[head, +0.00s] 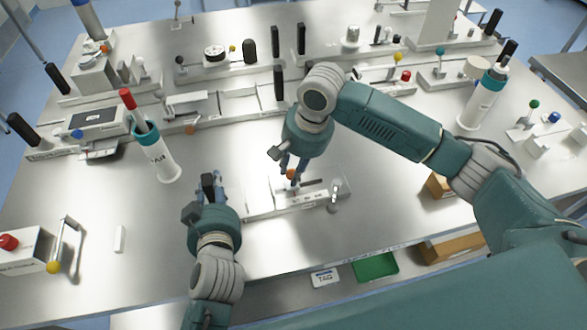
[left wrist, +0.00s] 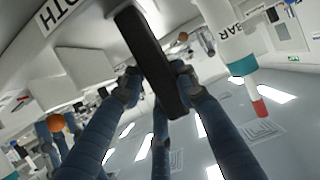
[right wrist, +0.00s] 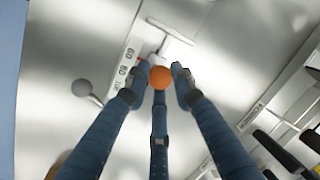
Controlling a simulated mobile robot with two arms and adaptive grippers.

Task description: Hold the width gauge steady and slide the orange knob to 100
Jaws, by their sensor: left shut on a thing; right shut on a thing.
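The width gauge (head: 262,209) is a pale low bar in the middle front of the table, with a number scale along it. In the left wrist view its wall (left wrist: 72,23) carries a partly cut-off label ending in "TH". My left gripper (head: 208,190) is shut on the gauge's black upright handle (left wrist: 150,62) at its left end. My right gripper (head: 291,166) comes from above and its fingers are closed around the orange knob (right wrist: 160,77). The knob sits beside the scale numbers (right wrist: 124,70) in the right wrist view; I cannot read its exact setting.
A silver ball lever (head: 335,186) stands at the gauge's right end. A white and teal cylinder (head: 158,160) stands behind my left gripper. A box with a red button (head: 20,250) is at the far left. Rows of gauges and levers line the back. Bare table lies in front.

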